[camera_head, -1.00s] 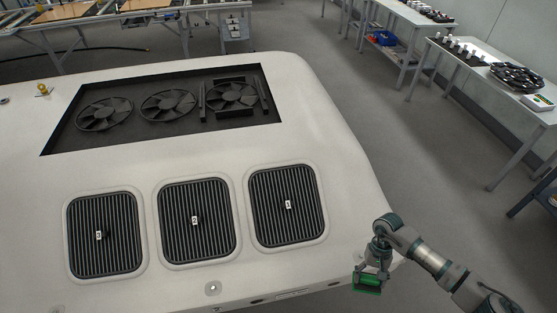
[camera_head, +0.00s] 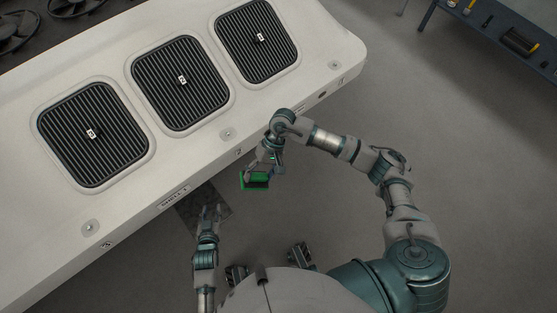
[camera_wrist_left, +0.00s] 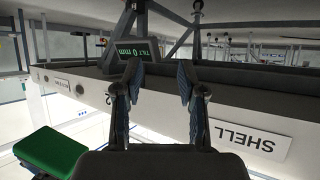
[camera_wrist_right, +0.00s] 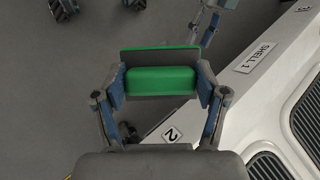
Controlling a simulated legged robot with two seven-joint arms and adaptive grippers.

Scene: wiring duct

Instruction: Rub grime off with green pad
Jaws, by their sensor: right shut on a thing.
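The green pad (camera_head: 255,181) is in my right gripper (camera_head: 264,172), off the front edge of the white shell (camera_head: 228,133). In the right wrist view the pad (camera_wrist_right: 160,78) sits between both fingers, with a dark plate behind it. My left gripper (camera_head: 209,212) is below the shell's front edge, fingers apart and empty; the left wrist view shows the gap between its fingers (camera_wrist_left: 160,85). The pad (camera_wrist_left: 50,150) also shows at lower left there. The shell carries three dark slatted grilles (camera_head: 180,83) with small tags. I cannot make out grime clearly on any surface.
A label reading SHELL (camera_wrist_left: 250,138) is on the shell's side. A dark blue bench (camera_head: 510,40) with tools stands at the upper right. Dark fans (camera_head: 15,30) show at the upper left. The grey floor to the right is clear.

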